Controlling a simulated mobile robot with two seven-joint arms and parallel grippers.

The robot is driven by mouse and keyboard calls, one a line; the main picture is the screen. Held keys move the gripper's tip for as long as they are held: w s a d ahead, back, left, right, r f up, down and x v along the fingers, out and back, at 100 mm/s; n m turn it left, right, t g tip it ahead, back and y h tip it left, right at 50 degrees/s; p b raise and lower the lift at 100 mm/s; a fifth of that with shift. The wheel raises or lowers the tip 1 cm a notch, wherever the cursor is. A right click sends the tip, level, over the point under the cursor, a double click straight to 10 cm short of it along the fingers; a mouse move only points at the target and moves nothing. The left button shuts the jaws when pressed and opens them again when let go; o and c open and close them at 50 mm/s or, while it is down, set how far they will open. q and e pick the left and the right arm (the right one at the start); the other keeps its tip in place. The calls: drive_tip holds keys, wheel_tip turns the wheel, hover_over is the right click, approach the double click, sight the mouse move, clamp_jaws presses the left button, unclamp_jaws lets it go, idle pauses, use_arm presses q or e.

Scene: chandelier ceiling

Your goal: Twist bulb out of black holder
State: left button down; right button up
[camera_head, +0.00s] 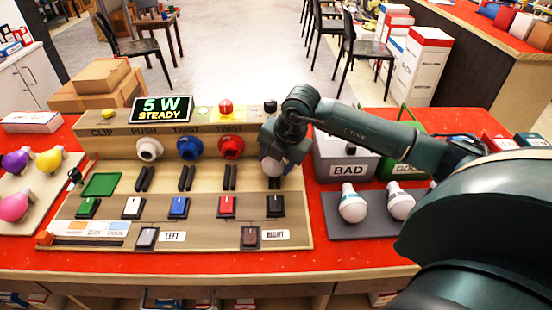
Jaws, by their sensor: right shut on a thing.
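My right gripper (275,158) is at the right end of the test board, in front of the place of the black holder. It is shut on a white bulb (272,166), mostly covered by the gripper. The black holder itself is hidden behind my gripper; only a small black part (270,106) shows on the ledge above. I cannot tell whether the bulb is still seated in the holder. White (149,149), blue (190,148) and red (231,147) holders stand to the left, with no bulbs in them. My left gripper is not in view.
A display (161,108) reads "5 W STEADY". A grey BAD bin (345,169) and a green bin (398,168) stand right of the board. Two white bulbs lie on a grey mat (345,229). Coloured bulbs lie on a tray (40,222) at left. My right arm crosses above the bins.

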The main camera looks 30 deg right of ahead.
idle(0.6)
drive_tip(key=shift+g+h+p, duration=0.4)
drive_tip(key=shift+h+p, duration=0.2)
drive_tip(key=shift+p, duration=0.1)
drive_tip(key=shift+a+g+h+p, duration=0.2)
drive_tip(key=shift+g+h+p, duration=0.35)
drive_tip(key=shift+h, duration=0.25)
idle(1.0)
drive_tip(key=shift+s+a+p, duration=0.25)
drive_tip(key=shift+s+a, duration=0.25)
drive_tip(key=shift+s, duration=0.25)
drive_tip(key=shift+s+a+p, duration=0.25)
drive_tip(key=shift+s+a, duration=0.2)
drive_tip(key=shift+s, duration=0.3)
drive_tip(key=w+d+p+v, duration=0.1)
drive_tip(key=p+v, duration=0.4)
drive_tip(key=v, duration=0.3)
drive_tip(key=shift+w+d, duration=0.15)
drive_tip(key=shift+w, duration=0.05)
